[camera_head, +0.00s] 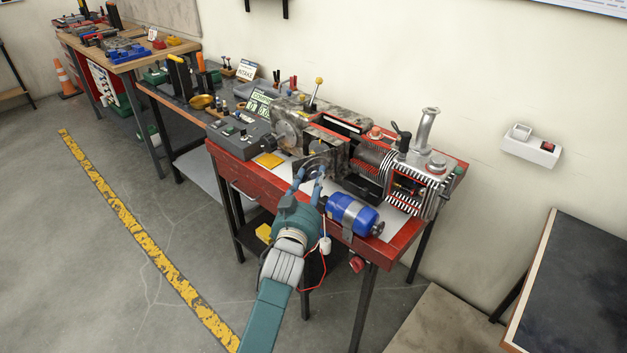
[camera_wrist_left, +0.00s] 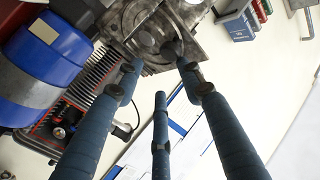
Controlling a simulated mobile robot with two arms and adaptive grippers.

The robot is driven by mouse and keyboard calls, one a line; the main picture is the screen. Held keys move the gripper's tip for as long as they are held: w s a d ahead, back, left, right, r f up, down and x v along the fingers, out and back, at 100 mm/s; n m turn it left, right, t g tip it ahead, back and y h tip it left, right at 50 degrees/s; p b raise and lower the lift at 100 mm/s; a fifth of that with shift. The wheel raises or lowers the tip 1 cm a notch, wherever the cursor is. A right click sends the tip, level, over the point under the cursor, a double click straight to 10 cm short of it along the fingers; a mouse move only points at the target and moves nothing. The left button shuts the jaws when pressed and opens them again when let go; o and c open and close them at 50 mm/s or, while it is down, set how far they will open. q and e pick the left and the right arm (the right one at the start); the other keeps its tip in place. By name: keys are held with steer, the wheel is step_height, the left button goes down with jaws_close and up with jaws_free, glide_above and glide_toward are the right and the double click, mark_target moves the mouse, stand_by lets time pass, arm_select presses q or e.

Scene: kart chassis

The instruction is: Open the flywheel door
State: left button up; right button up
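A grey metal housing with a round, disc-like part, seemingly the flywheel door (camera_head: 315,163), is on the near side of the machine on the red bench. In the left wrist view the round part (camera_wrist_left: 146,36) is at the top centre, just beyond my fingertips. I cannot tell whether the door is closed or ajar, and no clear gap shows. My left gripper (camera_head: 309,174) is in front of this part, its fingers spread apart with nothing visibly held. The spread fingers also show in the left wrist view (camera_wrist_left: 158,64); contact with the metal cannot be told. My right gripper is out of view.
A blue motor (camera_head: 352,213) sits on the red bench (camera_head: 398,244) close to the right of my left gripper. A finned engine block (camera_head: 410,185) stands behind it. A grey box (camera_head: 240,138) and a yellow pad (camera_head: 269,160) lie to the left.

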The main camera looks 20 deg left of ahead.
arm_select(q)
steer(key=s, duration=0.7)
steer(key=shift+d+f, duration=0.2)
steer(key=shift+d, duration=0.15)
